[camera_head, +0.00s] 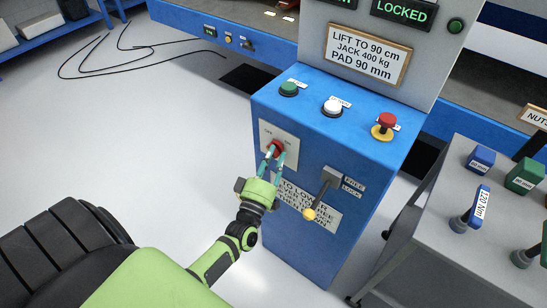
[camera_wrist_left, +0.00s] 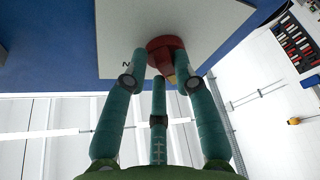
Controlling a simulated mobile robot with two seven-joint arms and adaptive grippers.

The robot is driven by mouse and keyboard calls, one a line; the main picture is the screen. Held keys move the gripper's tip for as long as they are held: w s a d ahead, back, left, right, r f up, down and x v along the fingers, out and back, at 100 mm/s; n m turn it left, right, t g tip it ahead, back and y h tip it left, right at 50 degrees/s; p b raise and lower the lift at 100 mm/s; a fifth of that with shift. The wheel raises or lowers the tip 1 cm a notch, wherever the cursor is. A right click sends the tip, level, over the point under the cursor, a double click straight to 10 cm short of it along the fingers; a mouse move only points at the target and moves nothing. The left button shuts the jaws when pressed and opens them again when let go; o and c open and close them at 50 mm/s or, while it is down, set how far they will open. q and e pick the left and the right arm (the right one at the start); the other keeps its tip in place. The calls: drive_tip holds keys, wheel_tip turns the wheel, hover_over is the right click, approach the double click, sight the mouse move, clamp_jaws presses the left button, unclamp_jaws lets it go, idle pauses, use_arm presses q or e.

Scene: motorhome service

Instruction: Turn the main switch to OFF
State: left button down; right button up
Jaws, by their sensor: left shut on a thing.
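The main switch (camera_head: 277,147) is a red knob on a pale plate (camera_head: 291,154) on the front of the blue cabinet. The plate carries OFF and ON lettering, partly covered. My left gripper (camera_head: 271,157) reaches up from below, and its teal fingers are shut on the red knob. In the left wrist view the red knob (camera_wrist_left: 166,46) sits between the fingertips (camera_wrist_left: 160,75), against the pale plate (camera_wrist_left: 215,25). Which way the knob points is hard to tell, as the fingers hide part of it. My right gripper does not show.
Below the switch is a lever (camera_head: 325,190) with a yellow knob, marked FREE and LOCK. Green (camera_head: 289,88), white (camera_head: 332,107) and red (camera_head: 386,124) buttons sit on the cabinet top. A grey cart (camera_head: 450,215) with tools stands at the right.

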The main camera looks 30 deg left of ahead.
use_arm(q)
drive_tip(key=shift+w+a+r, duration=0.1)
drive_tip(key=shift+a+r, duration=0.25)
drive_tip(key=shift+r, duration=0.15)
drive_tip(key=c, duration=1.1)
unclamp_jaws()
drive_tip(key=shift+o, duration=0.2)
drive_tip(key=shift+a+f, duration=0.1)
drive_tip(key=shift+f, duration=0.1)
drive_tip(key=shift+f, duration=0.1)
drive_tip(key=v, duration=1.2)
